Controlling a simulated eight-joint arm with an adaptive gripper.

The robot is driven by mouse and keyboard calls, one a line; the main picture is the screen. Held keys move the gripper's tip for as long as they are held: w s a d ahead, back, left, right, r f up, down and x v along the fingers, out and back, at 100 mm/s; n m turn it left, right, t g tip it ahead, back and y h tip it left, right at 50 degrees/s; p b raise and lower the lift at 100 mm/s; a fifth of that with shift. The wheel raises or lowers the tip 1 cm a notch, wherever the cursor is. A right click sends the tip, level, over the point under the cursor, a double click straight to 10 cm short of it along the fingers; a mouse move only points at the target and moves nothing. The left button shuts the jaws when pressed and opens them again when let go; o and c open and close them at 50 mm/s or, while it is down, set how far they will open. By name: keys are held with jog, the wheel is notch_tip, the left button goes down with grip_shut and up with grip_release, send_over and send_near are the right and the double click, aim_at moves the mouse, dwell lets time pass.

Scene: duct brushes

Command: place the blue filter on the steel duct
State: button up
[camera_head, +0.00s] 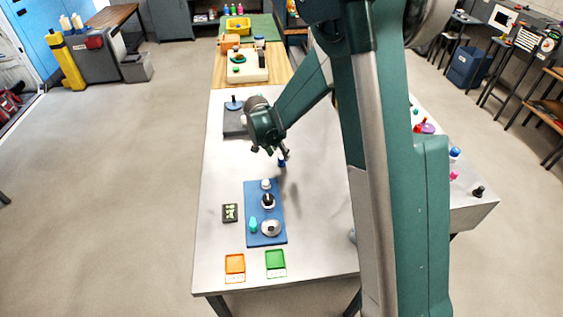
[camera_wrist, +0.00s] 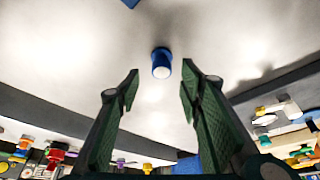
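A small blue cylinder with a pale end, which looks like the blue filter (camera_head: 282,162), is on the grey table just below my gripper (camera_head: 284,152). In the wrist view the blue filter (camera_wrist: 161,60) lies ahead of and between the two green fingers of my gripper (camera_wrist: 160,78). The fingers are spread, with clear gaps on both sides of it, and hold nothing. A round silver piece, perhaps the steel duct (camera_head: 271,228), sits at the front right of a blue board; I cannot tell for certain that it is the duct.
The blue board (camera_head: 251,198) also bears a teal piece (camera_head: 253,225), a black-and-white piece (camera_head: 268,201) and a pale piece (camera_head: 266,184). Orange (camera_head: 235,264) and green (camera_head: 276,260) trays lie in front. A dark box (camera_head: 230,213) is left. My arm hides the table's right middle.

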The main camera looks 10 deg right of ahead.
aim_at(281, 157)
dwell(0.3)
jog(key=shift+b+x, duration=0.45)
jog(key=shift+x, duration=2.15)
jog(key=shift+w+a, duration=0.1)
jog(key=c, duration=1)
